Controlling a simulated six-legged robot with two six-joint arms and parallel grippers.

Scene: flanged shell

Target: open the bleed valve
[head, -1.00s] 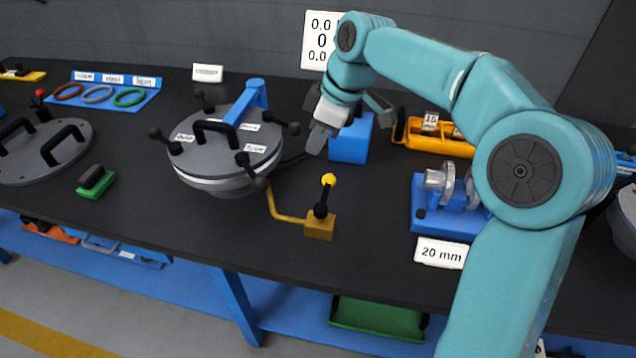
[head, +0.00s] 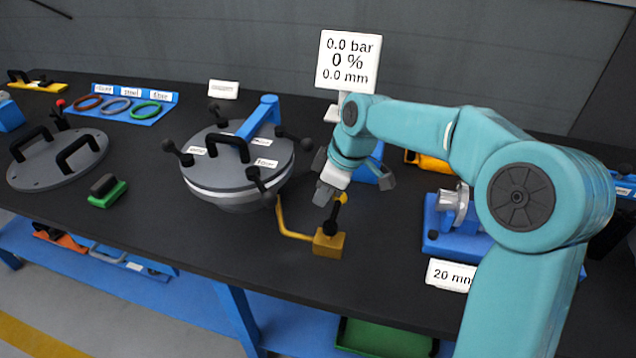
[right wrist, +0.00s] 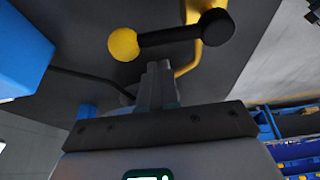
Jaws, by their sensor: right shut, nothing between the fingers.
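The bleed valve is a brass block (head: 328,243) with a black lever (head: 332,217) that stands up from it and ends in a yellow knob, mostly hidden by my right gripper in the head view. A brass pipe (head: 290,232) joins it to the grey lidded vessel (head: 238,172). My right gripper (head: 323,193) is shut and empty, just above and beside the lever. In the right wrist view the closed fingers (right wrist: 157,85) point at the lever (right wrist: 170,37), with its yellow knob (right wrist: 123,44) at the left. I cannot tell whether they touch. My left gripper is not in view.
A display (head: 347,62) behind reads 0.0 bar, 0 %, 0.0 mm. A blue fixture (head: 445,235) with a 20 mm card stands at the right. A green-based block (head: 108,192) and a grey flange plate (head: 58,160) lie left. The table in front of the vessel is clear.

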